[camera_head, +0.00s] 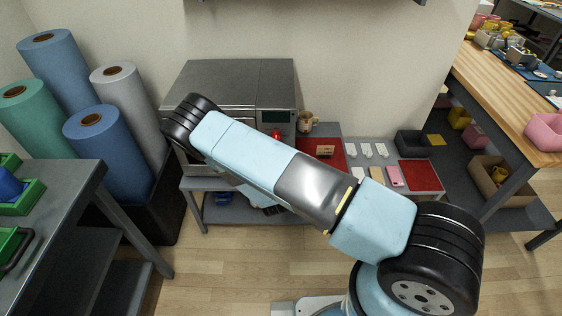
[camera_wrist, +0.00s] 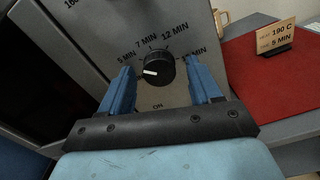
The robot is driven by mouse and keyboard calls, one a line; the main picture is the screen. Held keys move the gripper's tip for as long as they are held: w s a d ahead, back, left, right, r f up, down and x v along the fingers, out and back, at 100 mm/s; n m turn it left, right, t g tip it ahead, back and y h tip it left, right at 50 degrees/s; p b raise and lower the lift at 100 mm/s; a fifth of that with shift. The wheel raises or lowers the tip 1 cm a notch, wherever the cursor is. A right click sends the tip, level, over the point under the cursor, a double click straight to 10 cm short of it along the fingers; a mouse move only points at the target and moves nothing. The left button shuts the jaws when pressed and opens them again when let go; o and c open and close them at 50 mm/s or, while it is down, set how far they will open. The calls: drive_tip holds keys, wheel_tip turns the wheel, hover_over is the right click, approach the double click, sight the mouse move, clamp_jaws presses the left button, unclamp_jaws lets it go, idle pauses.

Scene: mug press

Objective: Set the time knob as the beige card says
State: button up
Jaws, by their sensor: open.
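The black round time knob (camera_wrist: 161,67) is on the grey press front in the wrist view. Its white pointer faces left, slightly downward, a little below the direction of the 5 MIN label (camera_wrist: 127,57). Labels 7 MIN, 12 MIN and one partly covered label follow around it. My gripper (camera_wrist: 159,72) is open, with one blue finger on each side of the knob; contact is not clear. The beige card (camera_wrist: 277,37) stands on a red mat and reads 190 C and 5 MIN; it also shows in the head view (camera_head: 325,150). My arm hides the gripper in the head view.
The grey press (camera_head: 225,75) stands on a low table against the wall. A mug (camera_head: 306,122) is beside it. Right of it lie the red mat (camera_head: 331,160), several small white items and a second red mat (camera_head: 419,175). Rolls (camera_head: 60,70) stand at left.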

drive_tip(key=shift+s, duration=0.1)
drive_tip(key=s, duration=1.3)
drive_tip(key=shift+s+a, duration=0.2)
drive_tip(key=shift+s, duration=0.05)
drive_tip(key=w+d+r+m+g+h, duration=0.2)
drive_tip(key=d+r+m+g+h, duration=0.2)
drive_tip(key=d+r+m+h, duration=0.65)
drive_tip(key=w+d+r+m+g+h, duration=0.25)
drive_tip(key=r+m+g+h, duration=0.2)
drive_tip(key=r, duration=1.05)
drive_tip(key=s+d+r+m+g+y, duration=0.4)
drive_tip(key=s+d+r+m+g, duration=0.5)
drive_tip(key=r, duration=0.3)
drive_tip(key=s+d+r+m+t+y, duration=0.1)
drive_tip(key=s+r+m+t+y, duration=0.4)
drive_tip(key=s+r, duration=1.1)
wheel_tip(320, 180, up, 2)
drive_tip(key=m+y, duration=0.3)
drive_tip(key=y, duration=0.3)
drive_tip(key=shift+d+r+y, duration=0.2)
drive_tip(key=shift+y, duration=0.1)
